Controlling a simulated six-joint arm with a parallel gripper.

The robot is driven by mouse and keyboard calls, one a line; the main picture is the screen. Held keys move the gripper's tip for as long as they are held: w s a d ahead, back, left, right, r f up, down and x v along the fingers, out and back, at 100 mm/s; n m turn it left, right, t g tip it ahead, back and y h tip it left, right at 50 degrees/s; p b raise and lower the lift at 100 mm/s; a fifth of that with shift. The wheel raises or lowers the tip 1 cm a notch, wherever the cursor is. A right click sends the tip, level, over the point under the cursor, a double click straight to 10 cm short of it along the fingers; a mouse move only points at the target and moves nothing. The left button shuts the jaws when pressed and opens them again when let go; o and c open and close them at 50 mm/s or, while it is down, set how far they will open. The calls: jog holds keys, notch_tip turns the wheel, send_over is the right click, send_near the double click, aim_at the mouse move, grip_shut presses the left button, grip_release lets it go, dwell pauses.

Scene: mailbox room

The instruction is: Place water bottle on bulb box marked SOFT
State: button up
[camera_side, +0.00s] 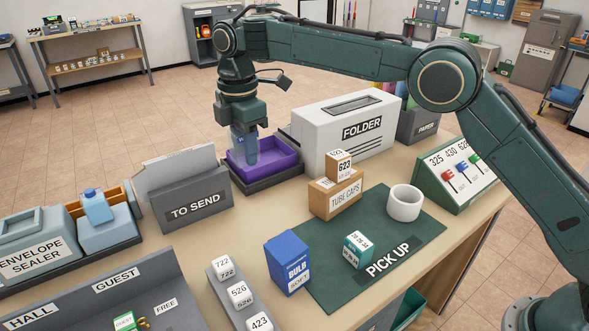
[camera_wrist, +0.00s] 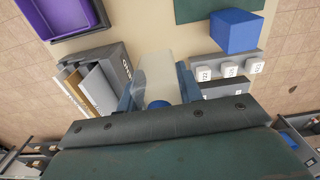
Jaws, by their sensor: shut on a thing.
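My gripper (camera_side: 243,128) is shut on a clear water bottle (camera_side: 245,150) and points down. The bottle hangs upright in front of the purple tray in the side view. In the wrist view the bottle (camera_wrist: 157,70) sits between the fingers, its blue cap (camera_wrist: 158,104) nearest the camera.
The purple tray (camera_side: 232,168), white folder box (camera_side: 315,130) and TO SEND holder (camera_side: 186,197) stand near my gripper. A tube caps box (camera_side: 333,203) with a small box on it, a white ring (camera_side: 404,203) and a teal cube (camera_side: 357,250) are on the mat. Numbered blocks (camera_side: 239,294) stand left of the bulb box.

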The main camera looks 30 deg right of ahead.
jog(key=shift+s+a+r, duration=0.15)
jog(key=shift+s+r, duration=0.25)
jog(key=shift+r, duration=0.1)
jog(key=s+a+r, duration=0.1)
jog(key=s+r, duration=0.5)
notch_tip(320, 180, up, 6)
jog(key=f, duration=0.1)
send_over(288, 245)
jog(key=shift+r, duration=0.25)
jog(key=shift+f, duration=0.1)
notch_tip(288, 245, down, 16)
jog(key=shift+r, duration=0.2)
jog(key=shift+f, duration=2.15)
